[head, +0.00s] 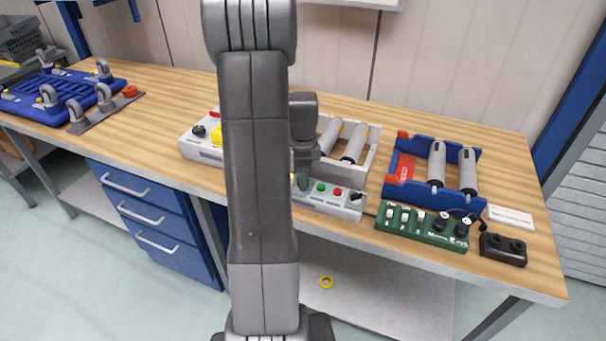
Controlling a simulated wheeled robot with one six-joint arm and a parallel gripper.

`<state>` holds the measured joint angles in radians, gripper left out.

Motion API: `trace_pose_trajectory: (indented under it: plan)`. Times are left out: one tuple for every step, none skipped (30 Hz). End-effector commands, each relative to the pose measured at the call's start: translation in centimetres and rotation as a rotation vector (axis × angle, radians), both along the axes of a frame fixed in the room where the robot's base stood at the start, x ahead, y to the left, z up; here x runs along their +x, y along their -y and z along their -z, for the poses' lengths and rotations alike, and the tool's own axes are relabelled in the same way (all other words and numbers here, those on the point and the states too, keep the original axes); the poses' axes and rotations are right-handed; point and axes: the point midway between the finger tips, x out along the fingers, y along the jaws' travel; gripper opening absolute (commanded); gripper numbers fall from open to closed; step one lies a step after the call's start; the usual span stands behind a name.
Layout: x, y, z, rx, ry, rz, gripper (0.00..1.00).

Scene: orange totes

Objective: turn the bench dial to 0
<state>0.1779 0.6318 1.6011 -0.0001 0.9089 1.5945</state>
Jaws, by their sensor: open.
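Which knob is the bench dial I cannot tell. A green control box (421,234) at the front right of the bench carries two black round knobs, the left one (441,221) and the right one (462,228). A grey button panel (335,203) at the front edge has a black knob (356,197) at its right end. My gripper (303,182) is above the left part of this panel, apart from these knobs, pointing down and holding nothing that I can see. Its fingers are small and partly hidden by my arm. Dial marks are too small to read.
A blue roller unit (433,172) and a grey roller unit (347,150) stand behind the panels. A black two-hole box (503,249) and a white label (511,217) are at the right. A white box (201,147) stands left of my arm. Bare wood (160,110) lies farther left.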

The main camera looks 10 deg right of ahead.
Motion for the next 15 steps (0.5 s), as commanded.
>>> trace_pose_trajectory:
  plan:
    - [0.00,0.00,0.17,0.000,0.000,0.000,0.51]
    - [0.00,0.00,0.24,0.000,0.000,0.000,0.51]
    - [0.00,0.00,0.29,0.000,0.001,0.000,0.51]
    - [0.00,0.00,0.30,0.000,0.001,0.000,0.51]
    - [0.00,0.00,0.31,0.000,0.001,0.000,0.51]
    - [0.00,0.00,0.31,0.000,0.001,0.000,0.51]
    - [0.00,0.00,0.30,0.000,0.001,0.000,0.51]
    - [0.00,0.00,0.30,0.000,0.001,0.000,0.51]
    - [0.00,0.00,0.30,0.000,0.001,0.000,0.51]
    - [0.00,0.00,0.29,0.000,0.001,0.000,0.47]
    - [0.00,0.00,0.29,0.000,0.001,0.000,0.41]
    - [0.00,0.00,0.29,0.000,0.001,0.000,0.33]
    - [0.00,0.00,0.29,0.000,0.000,0.000,0.27]
    - [0.00,0.00,0.29,0.000,0.001,0.000,0.22]
    - [0.00,0.00,0.28,0.000,0.001,0.000,0.14]
